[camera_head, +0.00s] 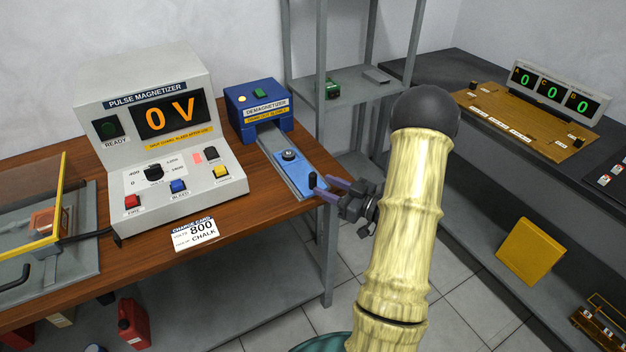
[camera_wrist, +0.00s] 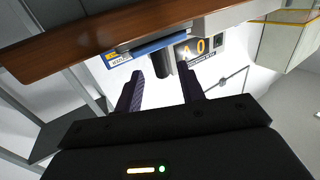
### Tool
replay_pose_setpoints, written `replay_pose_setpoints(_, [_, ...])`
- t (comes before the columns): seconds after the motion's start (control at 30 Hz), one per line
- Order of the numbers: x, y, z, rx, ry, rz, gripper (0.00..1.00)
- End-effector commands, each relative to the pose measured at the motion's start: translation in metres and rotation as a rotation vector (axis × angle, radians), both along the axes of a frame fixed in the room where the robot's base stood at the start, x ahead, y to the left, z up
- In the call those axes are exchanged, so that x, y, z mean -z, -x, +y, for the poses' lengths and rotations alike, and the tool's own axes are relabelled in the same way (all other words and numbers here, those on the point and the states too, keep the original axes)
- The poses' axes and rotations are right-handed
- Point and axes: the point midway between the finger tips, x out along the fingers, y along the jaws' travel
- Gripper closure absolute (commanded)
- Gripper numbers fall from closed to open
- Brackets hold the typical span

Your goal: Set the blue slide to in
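The blue slide (camera_head: 298,177) lies on a grey rail (camera_head: 270,143) that runs out of the blue demagnetizer box (camera_head: 256,100). It is drawn out to the table's front edge. A round dark piece (camera_head: 288,155) sits on it, and a black upright knob (camera_head: 312,180) stands at its near end. In the wrist view the slide (camera_wrist: 160,45) is seen edge-on, with the dark knob (camera_wrist: 163,62) at the fingertips. My gripper (camera_head: 322,186) is open at the knob. Its two purple fingers (camera_wrist: 160,72) stand on either side of the knob, with visible gaps.
The pulse magnetizer (camera_head: 150,130) reads 0 V left of the slide. A card (camera_head: 194,234) marked 800 and CHALK is at the table front. A grey shelf rack (camera_head: 345,90) stands behind my gripper. A dark bench (camera_head: 460,75) is at right.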

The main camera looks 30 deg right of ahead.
Motion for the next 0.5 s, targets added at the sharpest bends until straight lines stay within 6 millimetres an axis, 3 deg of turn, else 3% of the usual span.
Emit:
replay_pose_setpoints(0.2, [0.000, -0.032, 0.018, -0.003, 0.000, 0.000, 0.61])
replay_pose_setpoints(0.5, [0.000, -0.045, 0.025, 0.000, -0.001, 0.000, 0.61])
